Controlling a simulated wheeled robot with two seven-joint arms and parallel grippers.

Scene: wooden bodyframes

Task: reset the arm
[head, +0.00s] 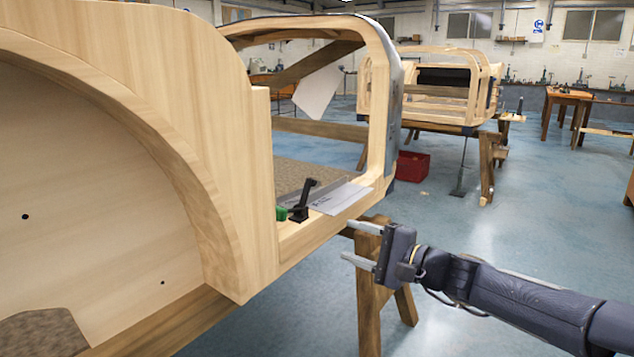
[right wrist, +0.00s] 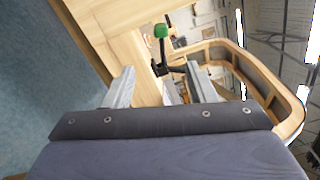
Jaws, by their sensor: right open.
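My right gripper (head: 352,243) comes in from the right in the head view. It is open and empty, its two fingers apart, beside the sill of the wooden bodyframe (head: 232,150). In the right wrist view its fingers (right wrist: 157,88) are spread, with the frame's wood beyond them. A black clamp (head: 302,202) with a green tip (head: 282,213) stands on the sill, left of the gripper and apart from it in the head view. The clamp also shows beyond the fingers in the right wrist view (right wrist: 168,67). My left gripper is in neither view.
A grey metal plate (head: 340,198) lies on the sill beside the clamp. A wooden trestle (head: 370,290) stands under the frame, close behind the gripper. A red box (head: 412,166) and a second bodyframe (head: 430,90) are farther back. Blue floor (head: 540,220) is open at right.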

